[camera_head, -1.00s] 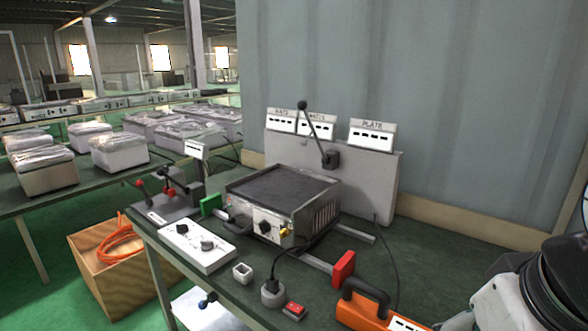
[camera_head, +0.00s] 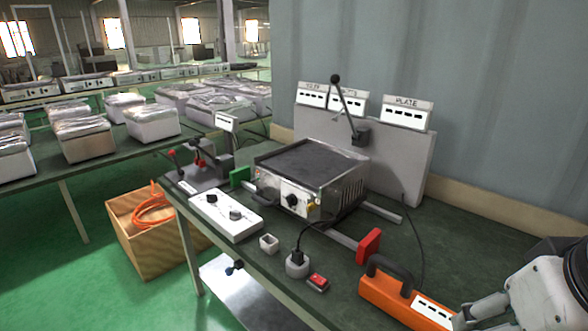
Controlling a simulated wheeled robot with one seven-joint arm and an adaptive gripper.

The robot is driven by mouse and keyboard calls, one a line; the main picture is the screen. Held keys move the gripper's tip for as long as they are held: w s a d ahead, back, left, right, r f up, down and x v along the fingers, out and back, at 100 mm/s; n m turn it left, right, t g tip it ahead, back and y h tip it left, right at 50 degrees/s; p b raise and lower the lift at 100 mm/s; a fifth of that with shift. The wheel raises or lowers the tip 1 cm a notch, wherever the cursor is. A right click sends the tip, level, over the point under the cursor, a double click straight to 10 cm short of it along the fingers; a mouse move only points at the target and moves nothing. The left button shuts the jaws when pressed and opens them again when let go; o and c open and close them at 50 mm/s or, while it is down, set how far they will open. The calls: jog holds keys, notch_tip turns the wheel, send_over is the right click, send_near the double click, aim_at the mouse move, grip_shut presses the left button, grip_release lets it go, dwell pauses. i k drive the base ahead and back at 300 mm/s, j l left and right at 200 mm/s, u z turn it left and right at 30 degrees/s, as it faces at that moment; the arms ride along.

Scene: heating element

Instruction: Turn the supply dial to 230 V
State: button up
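A white control box (camera_head: 226,216) lies on the green bench, left of the hot plate unit. It carries two black knobs, a left one (camera_head: 211,198) and a right one (camera_head: 236,214). Their scale marks are too small to read, and I cannot tell which knob is the supply dial or where it points. My white and black arm (camera_head: 545,290) shows at the lower right, far from the box and beyond the orange case. My gripper's fingertips do not show.
The hot plate unit (camera_head: 310,180) stands mid-bench. A grey socket with a black plug (camera_head: 297,264), a red switch (camera_head: 317,282), a small white cup (camera_head: 269,243) and an orange case (camera_head: 385,295) lie along the front. A lever device (camera_head: 200,168) stands behind the control box.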

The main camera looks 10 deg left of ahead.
aim_at(211, 197)
jog(key=i+j+u, duration=0.1)
jog(key=j+u, duration=0.15)
jog(key=j, duration=1.15)
jog(key=i+j+u, duration=0.15)
jog(key=i, duration=0.2)
jog(key=i+j+u, duration=0.1)
jog(key=i+j, duration=0.15)
jog(key=i+l+u, duration=0.1)
jog(key=i+l, duration=0.35)
jog(key=l, duration=0.1)
